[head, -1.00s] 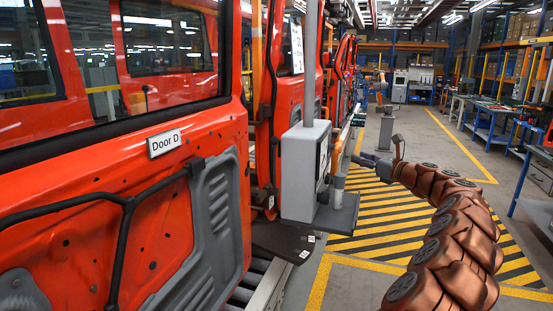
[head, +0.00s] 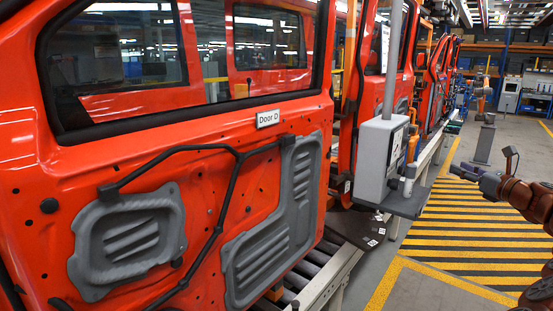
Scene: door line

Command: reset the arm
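My arm, copper-brown with dark joint caps, enters at the right edge of the head view. My gripper (head: 462,173) is at its far end, dark grey and small, over the yellow-and-black striped floor. It is apart from the grey station box to its left. Its fingers are too small to tell open from shut. I see nothing clearly held in it. Much of the arm lies outside the picture.
An orange-red door panel labelled Door D (head: 268,118) fills the left, on a roller conveyor (head: 318,285). A grey box on a post (head: 380,160) with a shelf stands beside the line. The striped floor (head: 455,235) is free. A grey pedestal (head: 484,143) stands farther back.

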